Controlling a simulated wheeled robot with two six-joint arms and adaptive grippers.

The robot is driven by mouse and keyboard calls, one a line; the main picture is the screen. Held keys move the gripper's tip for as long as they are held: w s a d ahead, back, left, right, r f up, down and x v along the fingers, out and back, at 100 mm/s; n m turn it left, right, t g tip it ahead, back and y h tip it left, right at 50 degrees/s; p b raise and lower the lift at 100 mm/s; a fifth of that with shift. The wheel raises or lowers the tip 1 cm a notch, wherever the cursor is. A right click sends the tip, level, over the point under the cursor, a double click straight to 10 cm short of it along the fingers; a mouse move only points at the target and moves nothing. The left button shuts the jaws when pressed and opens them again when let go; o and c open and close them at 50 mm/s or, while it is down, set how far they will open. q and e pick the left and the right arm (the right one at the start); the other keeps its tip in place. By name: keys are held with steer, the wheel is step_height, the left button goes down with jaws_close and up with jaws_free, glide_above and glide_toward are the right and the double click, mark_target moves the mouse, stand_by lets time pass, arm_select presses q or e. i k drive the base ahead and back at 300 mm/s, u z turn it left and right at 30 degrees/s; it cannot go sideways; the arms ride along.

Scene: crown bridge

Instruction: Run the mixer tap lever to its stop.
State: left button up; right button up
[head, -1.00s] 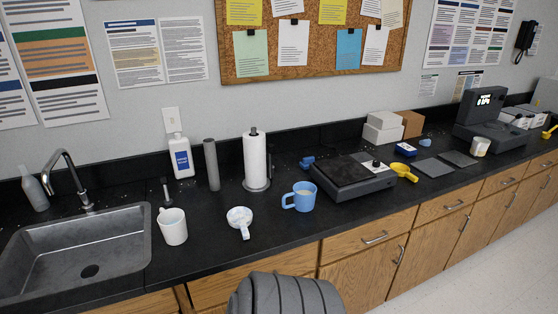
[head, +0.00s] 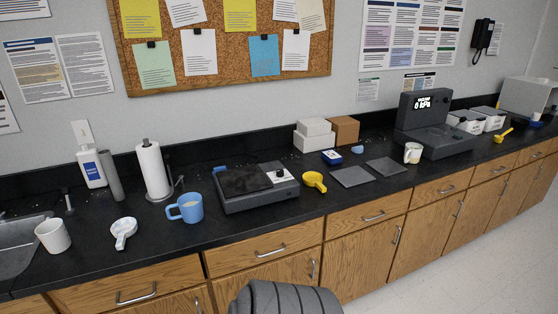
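The mixer tap and its lever are out of the head view now; only the right end of the grey sink (head: 14,262) shows at the left edge. A small upright fitting (head: 68,204) stands on the counter beside the sink; I cannot tell what it is. Neither of my grippers is in view.
On the black counter (head: 255,232) stand a white mug (head: 53,236), a white scoop-like cup (head: 123,232), a soap bottle (head: 92,169), a paper towel roll (head: 154,170), a blue mug (head: 187,208), a flat grey device (head: 258,194), a yellow scoop (head: 315,181) and a display unit (head: 436,135).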

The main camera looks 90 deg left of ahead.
mark_target(65, 191)
steer(key=u, duration=4.75)
